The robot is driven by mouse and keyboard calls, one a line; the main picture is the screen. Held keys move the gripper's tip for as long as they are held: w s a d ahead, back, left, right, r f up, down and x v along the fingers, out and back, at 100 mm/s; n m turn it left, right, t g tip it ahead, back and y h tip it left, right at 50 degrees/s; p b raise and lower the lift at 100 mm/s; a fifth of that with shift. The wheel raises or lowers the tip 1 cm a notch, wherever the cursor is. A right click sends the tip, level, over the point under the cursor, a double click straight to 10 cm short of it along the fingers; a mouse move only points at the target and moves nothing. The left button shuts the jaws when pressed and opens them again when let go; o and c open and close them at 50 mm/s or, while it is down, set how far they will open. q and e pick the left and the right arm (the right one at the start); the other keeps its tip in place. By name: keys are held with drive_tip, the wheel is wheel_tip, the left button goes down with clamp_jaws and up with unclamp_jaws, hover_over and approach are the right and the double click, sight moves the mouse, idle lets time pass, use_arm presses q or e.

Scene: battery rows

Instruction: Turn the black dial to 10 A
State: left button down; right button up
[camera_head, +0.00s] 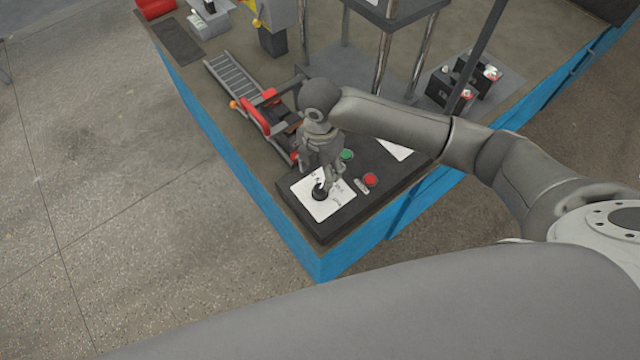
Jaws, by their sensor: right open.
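The black dial (320,194) sits on a white label plate (318,209) near the front corner of a dark control panel (370,204). The markings on the plate are too small to read, and I cannot tell where the dial points. My right gripper (328,186) reaches down over the dial from above, its fingertips at or just over the dial. It is open; whether the fingers touch the dial is not clear. The gripper hides part of the dial and plate. My left gripper is not in view.
A green button (346,155) and a red button (370,180) sit on the panel close to my right gripper. A conveyor with red parts (256,112) lies behind it. Batteries (440,88) stand at the back right. Bare floor (120,220) lies to the left.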

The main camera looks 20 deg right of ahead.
sight(320, 188)
wheel_tip(320, 188, down, 9)
drive_tip(key=shift+r+p, duration=0.1)
drive_tip(key=shift+p, duration=0.4)
drive_tip(key=shift+c, duration=0.5)
drive_tip(key=c, duration=1)
